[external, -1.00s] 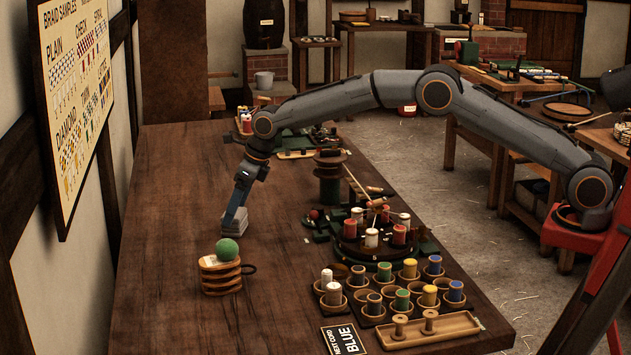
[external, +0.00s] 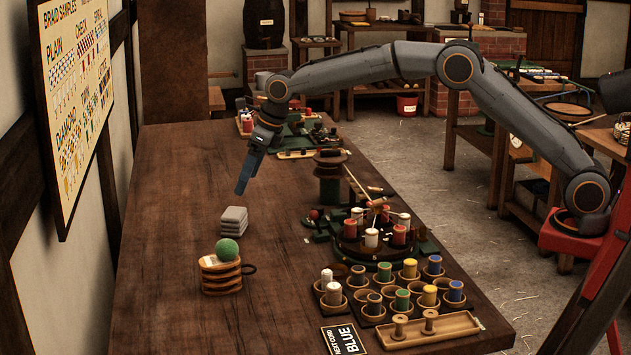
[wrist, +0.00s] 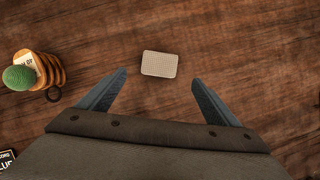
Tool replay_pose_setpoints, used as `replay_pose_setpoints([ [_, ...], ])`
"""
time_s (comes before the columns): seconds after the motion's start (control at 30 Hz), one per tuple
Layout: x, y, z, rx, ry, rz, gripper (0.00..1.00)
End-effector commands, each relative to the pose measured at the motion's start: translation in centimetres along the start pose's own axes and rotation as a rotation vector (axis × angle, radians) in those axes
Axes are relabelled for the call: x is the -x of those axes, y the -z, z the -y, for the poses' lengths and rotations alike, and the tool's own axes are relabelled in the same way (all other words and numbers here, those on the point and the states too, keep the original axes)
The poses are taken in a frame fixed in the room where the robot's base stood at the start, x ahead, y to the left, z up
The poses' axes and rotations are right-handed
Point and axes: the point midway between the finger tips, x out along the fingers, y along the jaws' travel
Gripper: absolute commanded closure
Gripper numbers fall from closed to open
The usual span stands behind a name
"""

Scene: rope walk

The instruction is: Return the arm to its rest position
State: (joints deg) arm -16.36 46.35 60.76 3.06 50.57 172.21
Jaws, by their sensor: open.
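My gripper (external: 243,180) is raised above the wooden table (external: 180,200), pointing down with nothing between its fingers. In the wrist view my gripper (wrist: 158,95) has its two blue-grey fingers spread wide apart. A small stack of light grey blocks (external: 233,221) stands on the table below and apart from the fingers. Its pale textured top (wrist: 159,64) shows just beyond the fingertips in the wrist view.
A green ball (external: 227,249) sits on stacked wooden rings in front of the grey stack. To the right are a round stand of bobbins (external: 371,238), cups with coloured spools (external: 402,300), and a wooden tray (external: 430,338). The table's left side is mostly clear.

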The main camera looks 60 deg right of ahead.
Motion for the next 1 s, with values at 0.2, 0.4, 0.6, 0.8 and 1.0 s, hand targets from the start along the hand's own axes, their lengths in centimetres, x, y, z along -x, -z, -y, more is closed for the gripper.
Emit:
replay_pose_setpoints([
  [0.2, 1.5, 1.9, 1.9, 0.19, 0.019, -0.003, 0.15],
  [0.4, 4.2, 6.8, 5.1, 0.607, 0.053, -0.024, 0.15],
  [0.6, 6.8, 12.7, 7.7, 1.048, 0.076, -0.06, 0.15],
  [0.8, 9.2, 19.1, 9.4, 1.474, 0.081, -0.107, 0.15],
  [1.0, 10.6, 27.3, 9.4, 1.841, 0.003, -0.167, 0.15],
])
